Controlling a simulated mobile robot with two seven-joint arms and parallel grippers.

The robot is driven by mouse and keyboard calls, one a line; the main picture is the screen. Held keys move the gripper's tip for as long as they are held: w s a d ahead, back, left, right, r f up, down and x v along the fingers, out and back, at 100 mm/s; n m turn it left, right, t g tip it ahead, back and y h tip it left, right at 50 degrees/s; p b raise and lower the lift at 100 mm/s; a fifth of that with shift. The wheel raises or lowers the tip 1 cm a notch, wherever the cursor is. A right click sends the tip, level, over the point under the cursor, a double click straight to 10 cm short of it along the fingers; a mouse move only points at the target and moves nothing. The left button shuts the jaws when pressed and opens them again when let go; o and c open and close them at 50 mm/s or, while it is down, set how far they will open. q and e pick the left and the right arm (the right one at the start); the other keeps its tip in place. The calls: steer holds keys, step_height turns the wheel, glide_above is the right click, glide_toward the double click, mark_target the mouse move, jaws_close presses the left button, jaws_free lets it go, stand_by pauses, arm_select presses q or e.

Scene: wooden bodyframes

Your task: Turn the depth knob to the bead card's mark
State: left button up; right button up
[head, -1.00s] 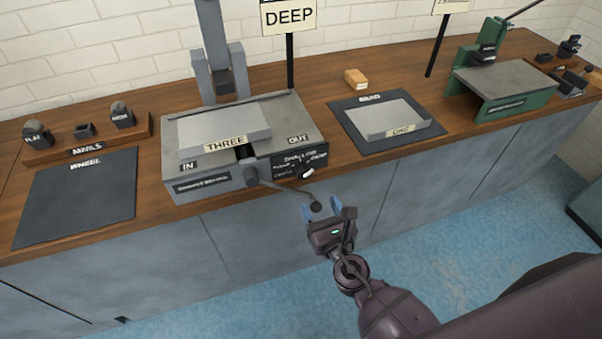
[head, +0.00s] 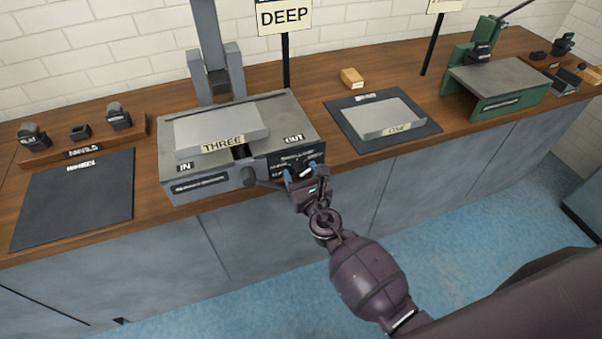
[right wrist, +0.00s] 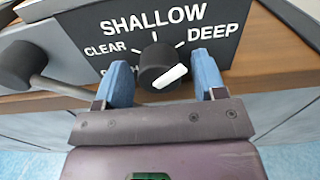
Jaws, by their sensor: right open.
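The depth knob (right wrist: 154,58) is a dark round knob with a white pointer on a black panel marked CLEAR, SHALLOW and DEEP. A further label at the lower left is partly hidden by a finger. The pointer slants toward the lower right in the wrist view, below the DEEP word. My right gripper (right wrist: 162,68) is open, its blue fingers either side of the knob with gaps on both sides. A card reading DEEP (head: 285,16) stands on a post behind the grey machine. My left gripper is out of view.
The grey machine (head: 200,187) carries a block marked THREE (head: 222,128). A dark crank handle (right wrist: 18,66) projects left of the panel. A mat with a grey sheet (head: 384,118) lies to the right, and a green machine (head: 500,95) stands beyond. An empty mat (head: 75,200) lies left.

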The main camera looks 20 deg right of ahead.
steer(key=c, duration=0.9)
steer(key=shift+m, duration=0.8)
steer(key=o, duration=0.9)
steer(key=s, duration=1)
steer(key=shift+s+d+b, duration=0.15)
steer(key=shift+s+b, duration=0.25)
steer(key=shift+b, duration=0.05)
